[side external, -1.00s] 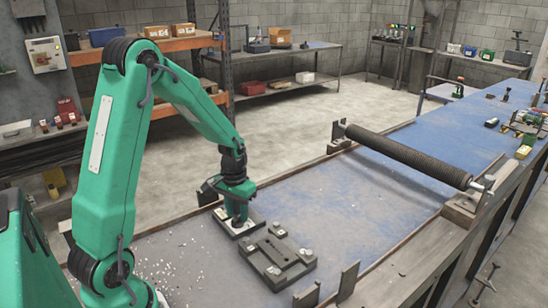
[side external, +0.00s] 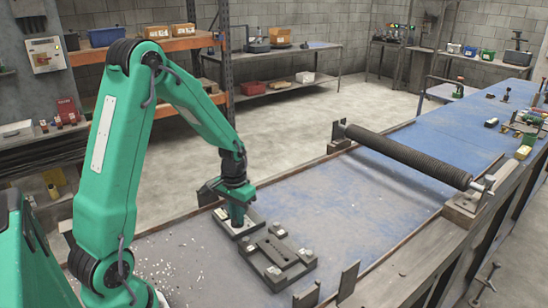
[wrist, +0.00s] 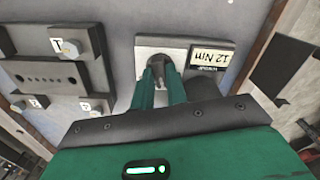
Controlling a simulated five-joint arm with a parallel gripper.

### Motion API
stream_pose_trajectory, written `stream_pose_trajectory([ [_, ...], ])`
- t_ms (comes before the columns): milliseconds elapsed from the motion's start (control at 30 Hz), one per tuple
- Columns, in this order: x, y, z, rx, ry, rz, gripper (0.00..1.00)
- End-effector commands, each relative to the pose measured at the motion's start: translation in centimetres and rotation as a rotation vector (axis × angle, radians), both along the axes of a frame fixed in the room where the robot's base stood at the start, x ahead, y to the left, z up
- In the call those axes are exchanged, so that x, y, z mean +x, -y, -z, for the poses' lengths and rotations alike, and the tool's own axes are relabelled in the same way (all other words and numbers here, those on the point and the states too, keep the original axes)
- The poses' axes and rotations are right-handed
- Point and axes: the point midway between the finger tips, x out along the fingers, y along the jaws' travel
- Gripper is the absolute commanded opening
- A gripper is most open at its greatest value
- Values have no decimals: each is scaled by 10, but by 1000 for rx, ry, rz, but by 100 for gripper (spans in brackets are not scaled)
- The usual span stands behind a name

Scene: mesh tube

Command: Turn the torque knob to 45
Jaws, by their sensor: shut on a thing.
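The torque knob (wrist: 169,64) is a small dark knob on a light grey plate (wrist: 147,47). A label on that plate (wrist: 211,57) appears upside down and seems to read 12 Nm. My gripper (wrist: 167,82) is shut on the knob, with a green finger on each side of it. The fingers hide much of the knob, so its pointing direction is unclear. In the side external view my gripper (side external: 237,219) points down over the plate (side external: 229,228) on the bench, and the knob is hidden.
A dark fixture block (side external: 278,262) with bolts lies close beside the plate; it also shows in the wrist view (wrist: 48,77). A long dark mesh roller (side external: 405,155) spans the bench farther right. The blue bench top (side external: 340,205) between them is mostly clear.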

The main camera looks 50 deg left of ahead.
Motion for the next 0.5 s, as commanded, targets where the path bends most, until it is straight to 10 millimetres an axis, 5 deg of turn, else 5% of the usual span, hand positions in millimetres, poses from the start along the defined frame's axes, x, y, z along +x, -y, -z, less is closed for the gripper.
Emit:
stream_pose_trajectory([
  [500, 1, 0, -1, 0, 1, 198, 0],
])
